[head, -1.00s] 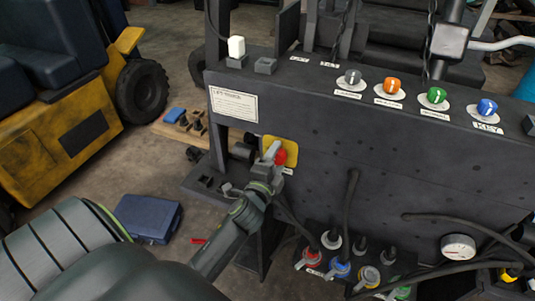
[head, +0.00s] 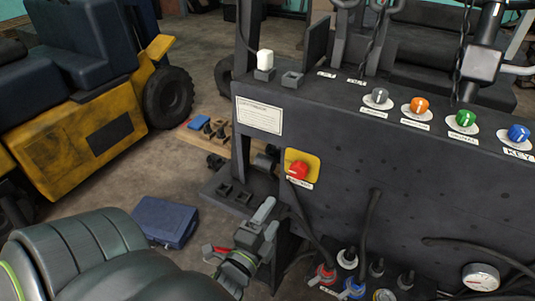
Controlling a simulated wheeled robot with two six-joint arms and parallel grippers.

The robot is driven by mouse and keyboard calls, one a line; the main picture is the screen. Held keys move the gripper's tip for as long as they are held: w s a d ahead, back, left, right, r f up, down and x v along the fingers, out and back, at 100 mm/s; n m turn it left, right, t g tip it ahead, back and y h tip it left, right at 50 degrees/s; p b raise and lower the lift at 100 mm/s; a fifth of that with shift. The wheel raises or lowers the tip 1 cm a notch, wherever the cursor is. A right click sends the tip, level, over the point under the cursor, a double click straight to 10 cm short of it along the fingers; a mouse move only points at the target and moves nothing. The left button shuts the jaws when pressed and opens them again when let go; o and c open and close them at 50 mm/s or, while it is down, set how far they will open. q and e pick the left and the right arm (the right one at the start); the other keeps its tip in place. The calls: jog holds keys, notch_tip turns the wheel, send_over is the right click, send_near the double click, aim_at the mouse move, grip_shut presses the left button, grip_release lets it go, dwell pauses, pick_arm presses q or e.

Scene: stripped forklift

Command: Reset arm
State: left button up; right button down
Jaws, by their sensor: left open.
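My left arm comes in from the lower left of the head view. Its gripper (head: 262,222) is open and empty, below the red knob (head: 298,170) on its yellow plate (head: 312,160). The gripper and the knob are apart. The knob sits on the front of the dark forklift panel (head: 400,185). My right gripper is not in view.
Coloured knobs, such as the green one (head: 465,118), line the panel's top. Cables and coloured connectors (head: 327,273) are at its lower front. A gauge (head: 481,277) is at lower right. A blue case (head: 165,221) lies on the floor. A yellow forklift (head: 90,130) stands at left.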

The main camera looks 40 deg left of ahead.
pick_arm(q)
jog(key=shift+s, duration=0.35)
jog(key=shift+f, duration=0.1)
dwell(0.3)
jog(key=s+d+f+n+g+h+b, duration=0.1)
jog(key=s+f+n+g+b, duration=0.2)
jog(key=f, duration=1.5)
jog(key=s+f+n+g+h+b, duration=0.1)
jog(key=s+f+n+g, duration=0.3)
jog(key=f, duration=1.4)
jog(key=s+a+f+n+g+b, duration=0.1)
jog(key=s+f+n+g+b, duration=0.1)
jog(key=s+f, duration=0.8)
jog(key=s+a+f+n+g+h+b, duration=0.1)
jog(key=s+f+n+g, duration=0.4)
jog(key=s+f, duration=0.6)
jog(key=shift+s+a+f+g+b, duration=0.25)
jog(key=shift+a+f+g+b, duration=0.2)
jog(key=shift+g, duration=0.75)
